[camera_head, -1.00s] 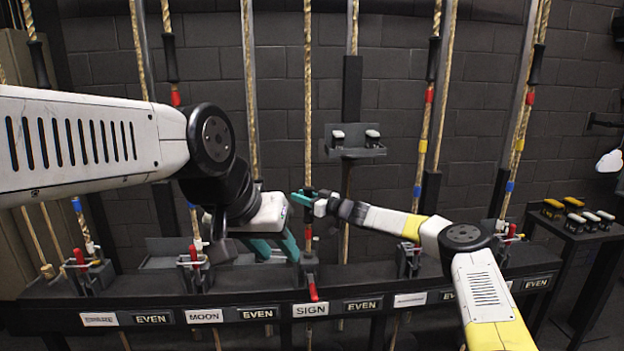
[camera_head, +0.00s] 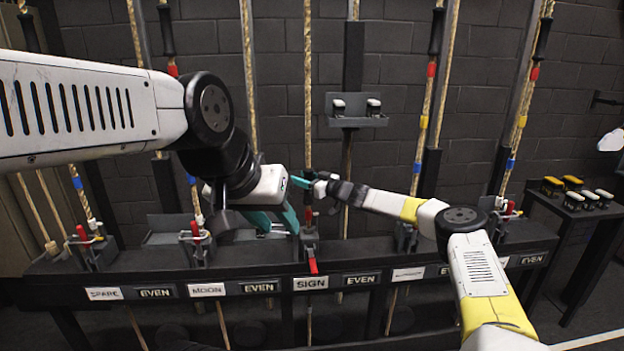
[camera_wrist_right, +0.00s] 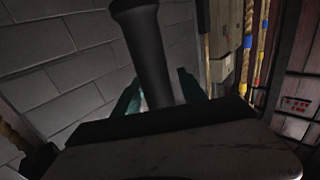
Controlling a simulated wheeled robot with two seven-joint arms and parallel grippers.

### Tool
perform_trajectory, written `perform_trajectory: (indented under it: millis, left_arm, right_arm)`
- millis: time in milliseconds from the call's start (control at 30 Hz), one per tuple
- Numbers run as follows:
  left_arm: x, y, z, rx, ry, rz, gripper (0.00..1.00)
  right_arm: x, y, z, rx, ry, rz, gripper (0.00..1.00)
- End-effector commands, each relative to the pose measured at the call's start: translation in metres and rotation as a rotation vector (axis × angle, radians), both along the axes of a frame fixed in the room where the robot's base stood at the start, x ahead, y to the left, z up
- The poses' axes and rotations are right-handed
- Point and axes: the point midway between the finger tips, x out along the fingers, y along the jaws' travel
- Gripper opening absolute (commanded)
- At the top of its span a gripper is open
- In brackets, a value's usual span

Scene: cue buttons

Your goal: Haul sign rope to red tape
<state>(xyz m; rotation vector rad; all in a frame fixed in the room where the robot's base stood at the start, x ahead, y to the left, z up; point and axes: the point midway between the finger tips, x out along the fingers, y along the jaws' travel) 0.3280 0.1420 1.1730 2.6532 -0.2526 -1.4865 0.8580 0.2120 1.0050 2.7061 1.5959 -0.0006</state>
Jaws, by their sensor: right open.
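The sign rope (camera_head: 308,95) hangs straight down in the head view, above the SIGN label (camera_head: 310,284). The red lever (camera_head: 313,267) at its lock points down. My right gripper (camera_head: 305,184) is at this rope, its teal fingers open. In the right wrist view a black sleeve (camera_wrist_right: 140,40) stands between the two spread fingers. My left gripper (camera_head: 278,217) is lower, just left of the rope and by the lock, with its teal fingers apart.
Neighbouring ropes (camera_head: 250,80) (camera_head: 420,140) hang close on both sides, some with red, yellow and blue tape. The rail (camera_head: 200,268) carries several locks with upright red levers. A small shelf (camera_head: 357,121) stands behind. A side table (camera_head: 575,215) is at right.

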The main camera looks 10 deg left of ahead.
Motion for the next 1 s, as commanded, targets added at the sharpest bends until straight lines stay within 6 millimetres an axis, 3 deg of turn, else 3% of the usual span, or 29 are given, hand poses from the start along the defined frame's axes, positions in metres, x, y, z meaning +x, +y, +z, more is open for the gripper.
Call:
perform_trajectory:
  millis: [167,600,1000]
  left_arm:
    - [0.0,0.0,0.0,0.0,0.0,0.0,0.36]
    - [0.0,0.0,0.0,0.0,0.0,0.0,0.36]
    - [0.0,0.0,0.0,0.0,0.0,0.0,0.36]
  right_arm:
    - [-0.003,-0.008,-0.001,0.0,0.001,-0.002,0.49]
    - [-0.034,-0.063,-0.001,0.0,0.001,0.0,0.49]
    - [-0.038,-0.068,0.0,0.0,0.0,0.0,0.49]
